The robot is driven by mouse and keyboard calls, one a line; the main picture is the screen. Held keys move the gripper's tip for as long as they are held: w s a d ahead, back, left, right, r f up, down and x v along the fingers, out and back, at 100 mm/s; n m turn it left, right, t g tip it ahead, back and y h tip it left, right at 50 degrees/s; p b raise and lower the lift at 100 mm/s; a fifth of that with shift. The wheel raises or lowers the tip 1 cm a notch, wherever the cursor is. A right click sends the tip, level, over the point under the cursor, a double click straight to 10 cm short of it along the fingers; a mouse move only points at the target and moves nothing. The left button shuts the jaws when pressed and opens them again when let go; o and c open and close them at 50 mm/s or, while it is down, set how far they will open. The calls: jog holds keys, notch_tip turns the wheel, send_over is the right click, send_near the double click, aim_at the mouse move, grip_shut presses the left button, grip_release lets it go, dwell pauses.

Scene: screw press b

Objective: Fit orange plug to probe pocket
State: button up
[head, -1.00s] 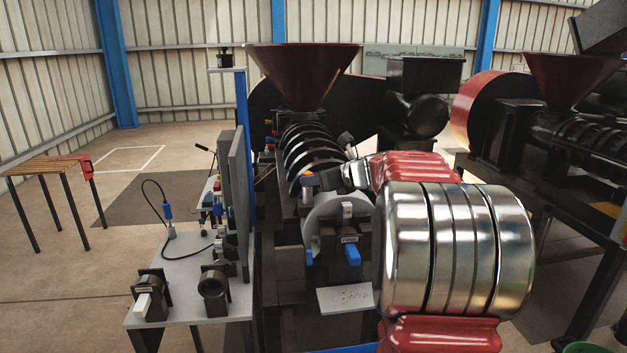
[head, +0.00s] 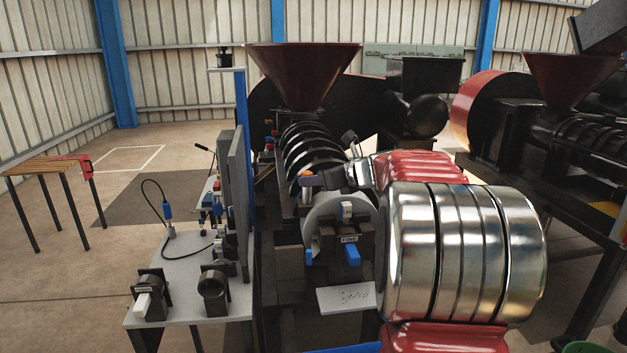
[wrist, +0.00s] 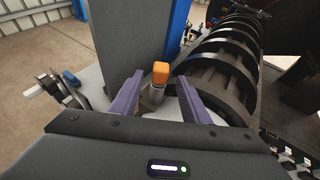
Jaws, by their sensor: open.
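The orange plug (wrist: 160,73) is a small orange block on a short grey metal stem. In the wrist view it stands beyond and between the tips of my open gripper (wrist: 158,98), with a purple finger on each side and a gap to both. In the head view the orange top (head: 306,173) shows beside the ribbed press barrel, close to my gripper (head: 313,183), which is partly hidden by my wrist. The stem's foot is hard to make out, so I cannot tell whether it sits in the probe pocket. The pocket itself is not distinct.
The ribbed press barrel (wrist: 222,62) is close on the right and a dark upright panel (wrist: 130,40) stands close on the left. In the head view a grey bench (head: 190,285) carries black holders and a cable.

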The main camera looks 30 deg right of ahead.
jog(key=v, duration=1.2)
jog(key=shift+s, duration=0.25)
jog(key=shift+n, duration=0.3)
jog(key=s+a+f+n+g, duration=0.3)
jog(key=s+a+f+n, duration=0.15)
jog(key=f+n, duration=0.25)
jog(key=s+a+f+n+g, duration=0.35)
jog(key=a+f+n, duration=0.2)
jog(key=n, duration=0.25)
jog(key=s+a+f+n, duration=0.1)
jog(key=s+a+n, duration=0.3)
jog(key=a+n, duration=0.2)
jog(key=s+a+f+n+g, duration=0.1)
jog(key=s+a+n, duration=0.4)
jog(key=a, duration=0.5)
jog(key=s+a+f+n+h, duration=0.1)
jog(key=s+a+f+n, duration=0.2)
jog(key=s+a+n, duration=0.2)
jog(key=shift+s+a+n, duration=0.25)
jog(key=shift+a+n, duration=1.2)
jog(key=shift+n, duration=0.35)
